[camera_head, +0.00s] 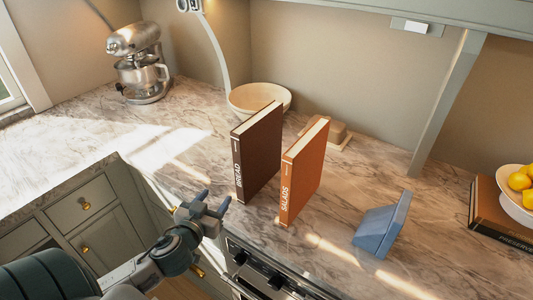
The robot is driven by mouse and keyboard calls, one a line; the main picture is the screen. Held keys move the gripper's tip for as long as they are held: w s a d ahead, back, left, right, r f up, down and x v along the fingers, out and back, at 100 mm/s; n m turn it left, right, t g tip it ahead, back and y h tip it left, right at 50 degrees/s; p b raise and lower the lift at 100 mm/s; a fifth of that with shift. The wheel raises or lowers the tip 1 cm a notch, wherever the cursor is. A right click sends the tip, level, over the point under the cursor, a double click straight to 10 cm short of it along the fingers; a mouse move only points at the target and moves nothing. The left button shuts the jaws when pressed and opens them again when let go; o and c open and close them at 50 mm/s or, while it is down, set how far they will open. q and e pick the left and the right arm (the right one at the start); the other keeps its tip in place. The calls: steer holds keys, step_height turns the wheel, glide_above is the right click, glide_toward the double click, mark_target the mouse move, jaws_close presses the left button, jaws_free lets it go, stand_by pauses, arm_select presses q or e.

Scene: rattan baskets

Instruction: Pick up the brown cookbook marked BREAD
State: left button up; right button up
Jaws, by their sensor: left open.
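The brown cookbook marked BREAD (259,154) stands upright on the marble counter, its lettered spine facing the front edge. An orange cookbook marked SALADS (304,171) stands upright to its right, with a gap between them. My left gripper (216,201) is open and empty at the counter's front edge, to the left of and in front of the BREAD book, apart from it. My right gripper is not in view.
A blue angled stand (382,228) sits right of the books. Behind are a cream bowl (259,97) and a wooden block (327,134). A mixer (139,63) stands at back left. A lying book (497,214) and a lemon bowl (513,204) are at right. The counter left of BREAD is clear.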

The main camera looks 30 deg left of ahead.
mark_target(237, 173)
arm_select(q)
steer(key=w+r+m+h, duration=0.1)
steer(key=w+d+r+t+h, duration=0.1)
steer(key=r+h, duration=0.1)
steer(key=r+m+t+h, duration=0.1)
steer(key=shift+w+d+r+m+h, duration=0.15)
steer(key=shift+w+d+m+h, duration=0.15)
steer(key=shift+w, duration=0.1)
steer(key=shift+w+d+r, duration=0.1)
steer(key=shift+w, duration=0.1)
steer(key=shift+w+r+p, duration=0.1)
steer(key=shift+w+p, duration=0.9)
steer(key=shift+w, duration=0.55)
steer(key=shift+w+d+p, duration=0.2)
steer(key=shift+w+p, duration=0.25)
steer(key=shift+w, duration=0.6)
steer(key=shift+w+d+r+p, duration=0.15)
steer(key=shift+w+p, duration=0.75)
steer(key=shift+w+d+p, duration=0.15)
steer(key=shift+w+p, duration=0.2)
steer(key=shift+w, duration=1.3)
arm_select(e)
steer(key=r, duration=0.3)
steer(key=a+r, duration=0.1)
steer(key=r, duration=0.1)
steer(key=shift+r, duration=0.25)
